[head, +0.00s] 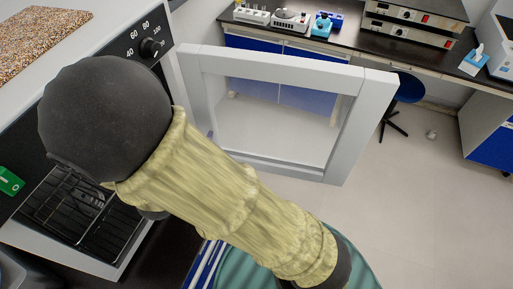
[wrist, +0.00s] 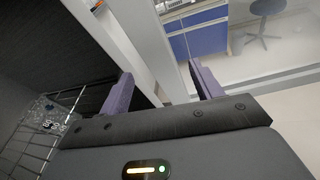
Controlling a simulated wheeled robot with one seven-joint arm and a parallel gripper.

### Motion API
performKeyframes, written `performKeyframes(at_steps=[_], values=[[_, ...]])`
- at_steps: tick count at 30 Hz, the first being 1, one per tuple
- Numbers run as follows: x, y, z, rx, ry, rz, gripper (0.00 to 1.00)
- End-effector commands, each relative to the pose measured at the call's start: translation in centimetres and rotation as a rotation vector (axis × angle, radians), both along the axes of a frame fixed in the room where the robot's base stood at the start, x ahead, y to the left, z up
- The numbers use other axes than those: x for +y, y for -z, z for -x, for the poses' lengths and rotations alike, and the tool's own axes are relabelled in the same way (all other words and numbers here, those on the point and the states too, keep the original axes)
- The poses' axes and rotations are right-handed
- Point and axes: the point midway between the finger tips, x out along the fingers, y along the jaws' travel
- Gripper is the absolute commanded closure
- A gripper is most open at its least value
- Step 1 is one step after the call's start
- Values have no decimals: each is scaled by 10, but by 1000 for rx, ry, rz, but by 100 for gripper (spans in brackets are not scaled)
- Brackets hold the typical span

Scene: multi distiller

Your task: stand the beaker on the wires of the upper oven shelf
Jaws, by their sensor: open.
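A clear glass beaker (wrist: 38,112) shows at the left edge of the wrist view, at the wires of an oven shelf (wrist: 75,108). It looks tilted in that view, and its base is hard to make out. In the head view the beaker (head: 88,186) is faint over the shelf wires (head: 68,218), partly hidden by my wrist. My gripper (wrist: 160,78) is open, its two purple fingers wide apart with nothing between them. It is to the right of the beaker and apart from it. In the head view my arm hides the fingers.
The oven door (head: 352,125), a white frame around glass, stands open to the right of the oven, close behind my arm. The oven's dial (head: 150,47) is above the opening. A green object (head: 10,181) is at the left edge. Lab benches (head: 345,50) stand farther back.

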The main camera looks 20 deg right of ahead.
Motion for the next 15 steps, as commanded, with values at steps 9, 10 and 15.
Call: performKeyframes(at_steps=[9,10,15], values=[[-134,35,65,160,786,-511,35],[-139,38,72,163,854,-568,35],[-150,50,104,138,1209,-917,35]])
